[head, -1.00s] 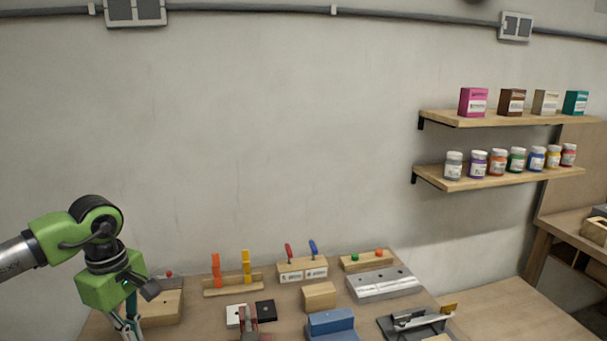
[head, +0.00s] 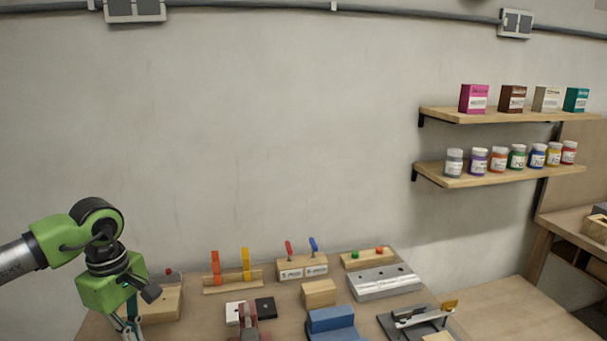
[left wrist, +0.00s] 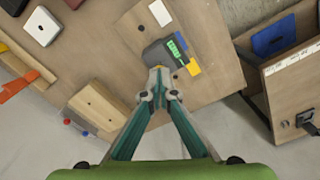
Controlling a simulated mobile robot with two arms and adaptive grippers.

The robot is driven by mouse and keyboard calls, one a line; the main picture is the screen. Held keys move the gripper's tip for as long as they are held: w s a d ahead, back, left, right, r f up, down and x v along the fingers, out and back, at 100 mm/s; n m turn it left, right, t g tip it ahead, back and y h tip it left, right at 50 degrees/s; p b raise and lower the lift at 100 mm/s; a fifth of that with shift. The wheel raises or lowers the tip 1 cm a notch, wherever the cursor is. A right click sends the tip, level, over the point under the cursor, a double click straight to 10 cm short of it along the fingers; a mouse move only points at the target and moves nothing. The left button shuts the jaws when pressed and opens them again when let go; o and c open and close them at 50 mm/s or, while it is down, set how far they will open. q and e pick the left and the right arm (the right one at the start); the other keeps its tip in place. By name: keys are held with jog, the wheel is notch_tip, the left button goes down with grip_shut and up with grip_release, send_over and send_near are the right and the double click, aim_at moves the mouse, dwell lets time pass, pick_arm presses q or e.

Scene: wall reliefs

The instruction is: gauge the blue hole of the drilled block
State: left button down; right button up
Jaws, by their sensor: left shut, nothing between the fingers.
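A grey metal block (head: 385,282) with dark holes along its top lies at the right back of the bench in the head view. No blue marking on its holes can be made out. Left of it stands a wooden holder (head: 302,268) with white labels, carrying a red-handled (head: 289,248) and a blue-handled gauge (head: 313,245). My left gripper (left wrist: 158,95) is shut and empty, pointing down over the bench's left part. Beyond its tips in the left wrist view is a dark device with a green display (left wrist: 173,48). My right gripper is not seen.
A wooden block (head: 165,304) stands by the left gripper. Orange (head: 215,268) and yellow (head: 246,264) uprights, a small wooden block (head: 319,293), a blue block (head: 331,321) and a dark fixture (head: 410,322) crowd the bench. Shelves (head: 500,173) hang at right.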

pick_arm(q)
jog(key=shift+f+b, duration=0.6)
jog(key=shift+f, duration=0.3)
jog(key=shift+r+p, duration=2.4)
jog(key=shift+r, duration=1.2)
jog(key=shift+f, duration=0.1)
